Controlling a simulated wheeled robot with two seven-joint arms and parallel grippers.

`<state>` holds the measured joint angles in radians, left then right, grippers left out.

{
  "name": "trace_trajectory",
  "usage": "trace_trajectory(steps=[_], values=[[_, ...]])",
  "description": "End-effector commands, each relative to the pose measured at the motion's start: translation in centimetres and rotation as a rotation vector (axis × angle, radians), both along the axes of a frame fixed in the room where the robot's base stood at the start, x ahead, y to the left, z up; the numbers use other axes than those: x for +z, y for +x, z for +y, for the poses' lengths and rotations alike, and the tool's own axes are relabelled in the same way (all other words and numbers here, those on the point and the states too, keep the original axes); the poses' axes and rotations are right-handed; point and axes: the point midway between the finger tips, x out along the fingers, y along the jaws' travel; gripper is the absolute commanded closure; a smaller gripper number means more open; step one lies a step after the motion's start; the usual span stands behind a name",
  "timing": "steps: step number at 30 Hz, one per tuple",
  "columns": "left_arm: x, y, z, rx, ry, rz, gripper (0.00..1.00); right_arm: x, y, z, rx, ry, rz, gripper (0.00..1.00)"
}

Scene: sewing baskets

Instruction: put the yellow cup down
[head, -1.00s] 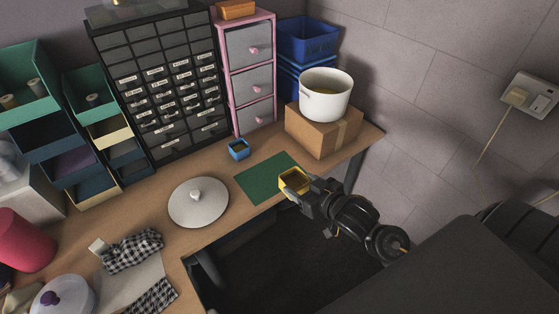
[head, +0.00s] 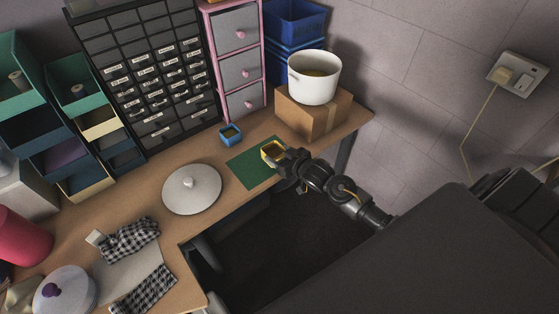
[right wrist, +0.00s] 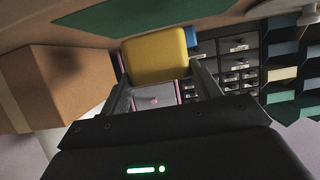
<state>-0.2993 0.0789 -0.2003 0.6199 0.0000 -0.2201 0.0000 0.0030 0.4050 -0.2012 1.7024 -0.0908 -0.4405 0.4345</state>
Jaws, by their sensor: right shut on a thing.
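My right gripper (head: 279,155) is shut on the small square yellow cup (head: 273,150), which is over the far right part of the green mat (head: 250,172) in the head view. In the right wrist view the yellow cup (right wrist: 155,56) sits between the two fingers, with the green mat (right wrist: 150,18) above it in the picture. I cannot tell whether the cup touches the mat or hangs just above it. My left gripper is not in view.
A small blue cup (head: 230,134) stands behind the mat. A round white lid (head: 192,190) lies to its left. A cardboard box (head: 313,115) bearing a white pot (head: 313,88) stands behind and right. The mat's near left part is bare.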

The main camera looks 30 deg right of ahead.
Motion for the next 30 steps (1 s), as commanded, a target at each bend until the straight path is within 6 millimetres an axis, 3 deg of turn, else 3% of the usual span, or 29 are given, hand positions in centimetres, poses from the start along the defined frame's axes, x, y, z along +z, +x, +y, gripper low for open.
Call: trace_trajectory(steps=[7, 20, 21, 25, 30], values=[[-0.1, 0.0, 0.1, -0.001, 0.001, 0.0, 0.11, -3.2, 0.3, -0.1, -0.001, 0.002, 0.002, 0.65], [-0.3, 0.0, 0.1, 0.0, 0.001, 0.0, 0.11, -3.8, 0.3, -0.1, 0.0, 0.0, 0.0, 0.65], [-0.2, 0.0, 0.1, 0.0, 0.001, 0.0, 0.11, -3.7, 0.3, -0.1, 0.0, 0.0, 0.0, 0.33], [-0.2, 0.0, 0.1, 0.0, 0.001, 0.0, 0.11, -3.7, 0.3, -0.1, 0.0, 0.0, 0.0, 0.16], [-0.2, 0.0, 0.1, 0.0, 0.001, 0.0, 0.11, -3.7, 0.3, -0.1, 0.0, 0.0, 0.0, 0.15]])
